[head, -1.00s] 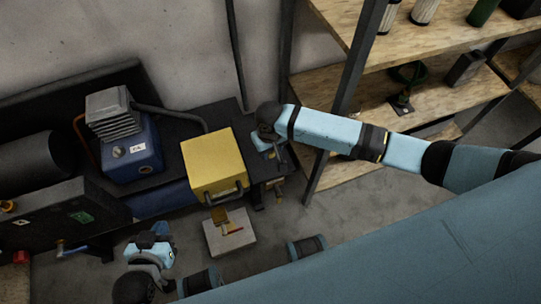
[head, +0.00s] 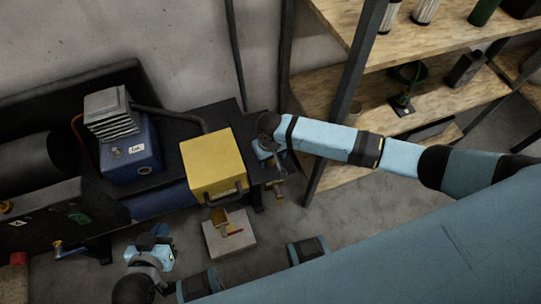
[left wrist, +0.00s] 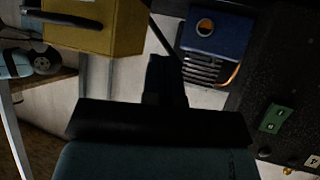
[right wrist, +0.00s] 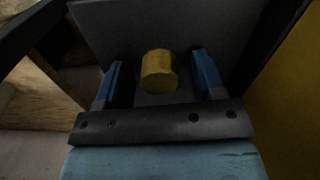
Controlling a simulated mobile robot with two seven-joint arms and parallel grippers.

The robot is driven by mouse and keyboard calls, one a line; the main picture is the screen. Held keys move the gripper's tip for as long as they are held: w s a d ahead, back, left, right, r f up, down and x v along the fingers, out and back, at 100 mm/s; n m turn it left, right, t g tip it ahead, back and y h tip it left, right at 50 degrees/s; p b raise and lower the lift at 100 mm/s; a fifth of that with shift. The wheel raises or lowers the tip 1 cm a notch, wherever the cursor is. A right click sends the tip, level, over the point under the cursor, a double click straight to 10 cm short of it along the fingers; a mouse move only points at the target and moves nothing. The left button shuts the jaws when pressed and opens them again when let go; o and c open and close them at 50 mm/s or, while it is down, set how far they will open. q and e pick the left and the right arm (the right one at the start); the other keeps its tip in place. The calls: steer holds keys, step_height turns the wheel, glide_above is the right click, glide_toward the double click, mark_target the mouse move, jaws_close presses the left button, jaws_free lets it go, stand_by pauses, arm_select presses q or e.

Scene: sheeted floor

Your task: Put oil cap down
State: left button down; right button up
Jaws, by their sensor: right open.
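The oil cap, a small yellow ribbed cylinder (right wrist: 159,71), shows in the right wrist view between the two blue fingers of my right gripper (right wrist: 160,80). There is a gap on both sides of it, so the gripper is open around it. Behind it is a flat dark grey surface; I cannot tell whether the cap touches it. In the head view my right gripper (head: 274,160) is at the right end of the black bench, and the cap cannot be made out there. My left gripper (head: 158,240) is low at the front left; its fingers look closed together in the left wrist view (left wrist: 166,78), with nothing between them.
A yellow box (head: 212,162) with a handle stands on the black bench (head: 185,125), close left of my right gripper. A blue machine (head: 130,155) stands further left. Wooden shelves (head: 430,75) rise at the right. A pale slab (head: 229,236) lies on the floor.

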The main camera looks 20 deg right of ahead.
steer(key=shift+r, duration=0.1)
step_height(320, 180, up, 12)
steer(key=p, duration=0.2)
steer(key=shift+a, duration=0.1)
stand_by(0.3)
